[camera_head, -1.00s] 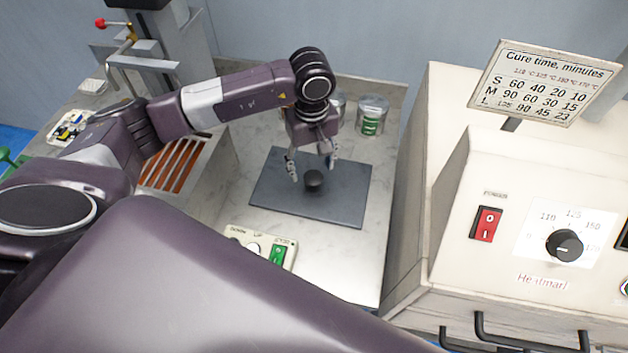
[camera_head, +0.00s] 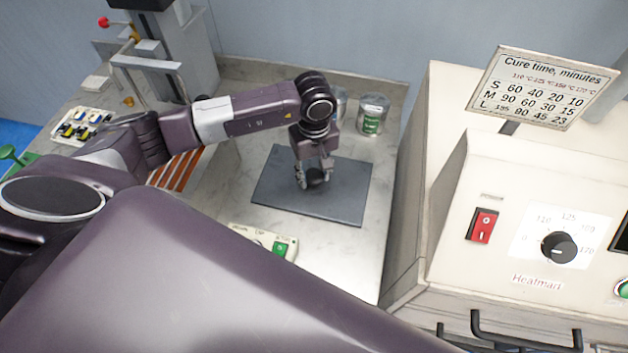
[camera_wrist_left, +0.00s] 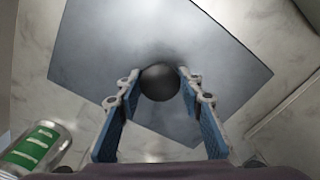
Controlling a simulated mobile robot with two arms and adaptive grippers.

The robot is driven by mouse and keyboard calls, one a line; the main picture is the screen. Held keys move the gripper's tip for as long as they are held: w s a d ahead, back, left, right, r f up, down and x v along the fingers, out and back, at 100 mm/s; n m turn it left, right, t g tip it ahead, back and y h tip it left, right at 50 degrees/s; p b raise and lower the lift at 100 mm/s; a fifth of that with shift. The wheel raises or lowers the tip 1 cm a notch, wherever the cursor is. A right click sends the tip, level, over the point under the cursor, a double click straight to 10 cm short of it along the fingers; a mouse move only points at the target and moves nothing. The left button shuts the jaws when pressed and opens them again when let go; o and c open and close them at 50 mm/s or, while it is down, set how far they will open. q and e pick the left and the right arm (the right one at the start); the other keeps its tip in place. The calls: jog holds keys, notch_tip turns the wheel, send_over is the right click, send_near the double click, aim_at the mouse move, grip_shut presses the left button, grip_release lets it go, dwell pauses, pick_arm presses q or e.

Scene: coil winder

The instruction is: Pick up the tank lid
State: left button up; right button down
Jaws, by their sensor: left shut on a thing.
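The tank lid shows as a dark grey slab (camera_head: 340,205) with a round black knob (camera_head: 316,177) near its middle, lying flat on the pale marble-look surface. My left gripper (camera_head: 314,181) points down over the slab with its fingers on both sides of the knob. In the left wrist view the knob (camera_wrist_left: 160,82) sits between the two blue-padded fingers (camera_wrist_left: 158,86), which are shut on it. The slab (camera_wrist_left: 110,50) spreads out behind the knob there. I cannot tell any gap between slab and surface. My right gripper is not in view.
Metal cans with green labels (camera_head: 372,115) stand behind the slab. A small control box with a green switch (camera_head: 264,241) is in front of it. A large beige machine (camera_head: 470,180) with a red switch and dial stands on the right. Copper-coloured bars (camera_head: 175,172) lie left.

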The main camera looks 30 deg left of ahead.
pick_arm(q)
grip_shut()
jog(key=shift+r, duration=0.15)
